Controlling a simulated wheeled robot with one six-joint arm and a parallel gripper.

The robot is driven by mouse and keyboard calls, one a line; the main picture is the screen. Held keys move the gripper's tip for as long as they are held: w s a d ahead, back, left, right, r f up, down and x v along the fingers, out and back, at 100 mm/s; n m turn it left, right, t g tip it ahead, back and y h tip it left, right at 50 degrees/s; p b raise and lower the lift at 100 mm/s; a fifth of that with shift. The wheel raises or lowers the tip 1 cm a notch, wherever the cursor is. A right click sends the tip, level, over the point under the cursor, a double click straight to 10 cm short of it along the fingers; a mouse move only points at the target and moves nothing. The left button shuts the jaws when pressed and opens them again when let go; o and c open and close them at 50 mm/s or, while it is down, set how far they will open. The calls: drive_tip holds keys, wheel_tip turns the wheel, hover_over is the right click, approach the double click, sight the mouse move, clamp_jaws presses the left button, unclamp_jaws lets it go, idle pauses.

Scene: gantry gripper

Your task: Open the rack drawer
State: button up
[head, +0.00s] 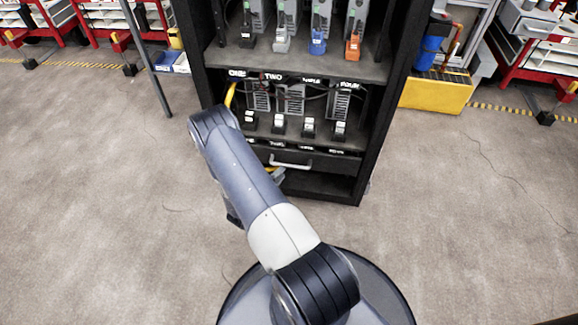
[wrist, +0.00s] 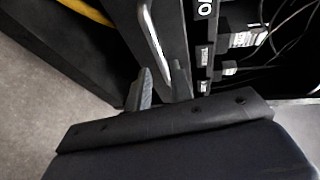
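The rack drawer (head: 322,162) is a dark front low in the black rack, under the shelf with the labelled devices. It looks flush with the rack. Its silver bar handle (head: 291,164) is in plain sight in the head view, with its left end near my arm. In the wrist view the handle (wrist: 151,32) runs slanting down toward my fingertips. My gripper (wrist: 161,82) is open, with a gap between its two fingers, close to the handle's near end. I cannot tell whether the bar is between the fingers. In the head view my gripper is mostly hidden behind my arm.
The black rack (head: 388,100) holds devices and cables on shelves above the drawer. A yellow cable (wrist: 85,10) shows in the wrist view. An open space lies below the drawer. The grey floor (head: 470,230) around is clear. A yellow box (head: 437,94) stands right of the rack.

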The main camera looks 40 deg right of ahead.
sight(289, 165)
drive_tip(key=b+x, duration=0.1)
drive_tip(key=x, duration=0.5)
drive_tip(key=shift+d, duration=0.25)
drive_tip(key=shift+c, duration=0.5)
clamp_jaws()
